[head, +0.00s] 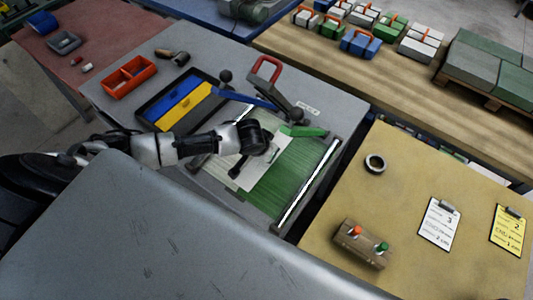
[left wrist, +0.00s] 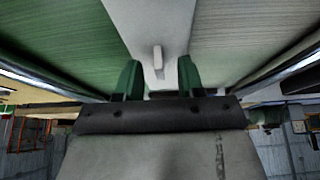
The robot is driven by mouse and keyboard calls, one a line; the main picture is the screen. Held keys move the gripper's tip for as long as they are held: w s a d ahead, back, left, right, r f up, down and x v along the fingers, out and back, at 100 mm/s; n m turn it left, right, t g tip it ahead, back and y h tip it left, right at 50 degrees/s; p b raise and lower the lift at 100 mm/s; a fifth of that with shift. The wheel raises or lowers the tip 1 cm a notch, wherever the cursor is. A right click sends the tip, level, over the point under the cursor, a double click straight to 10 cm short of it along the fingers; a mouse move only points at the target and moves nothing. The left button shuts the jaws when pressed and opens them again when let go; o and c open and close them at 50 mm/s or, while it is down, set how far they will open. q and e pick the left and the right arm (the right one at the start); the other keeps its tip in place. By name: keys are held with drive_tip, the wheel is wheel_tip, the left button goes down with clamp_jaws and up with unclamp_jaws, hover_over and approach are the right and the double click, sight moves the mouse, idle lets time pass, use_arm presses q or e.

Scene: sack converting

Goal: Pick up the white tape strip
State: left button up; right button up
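A white flat piece (head: 262,172) lies on the green ribbed sheets (head: 290,180) in the head view; it looks like the tape strip, though I cannot be sure. In the left wrist view a broad white band (left wrist: 150,22) runs down between the fingers, with a small pale raised tab (left wrist: 158,58) on it. My left gripper (head: 238,168) is over the white piece. In the left wrist view its two green-padded fingers (left wrist: 160,80) stand apart on either side of the band, with a gap around the tab. Contact cannot be told. My right gripper is not in view.
Metal rails (head: 310,185) edge the green sheets. A blue and yellow tray (head: 180,105) and an orange bin (head: 130,77) stand left. A tan table (head: 400,170) at right holds a tape roll (head: 375,163), a button box (head: 360,244) and clipboards (head: 439,222).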

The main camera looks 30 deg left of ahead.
use_arm(q)
drive_tip(key=shift+w+f, duration=0.1)
drive_tip(key=shift+f, duration=0.1)
clamp_jaws()
idle(0.3)
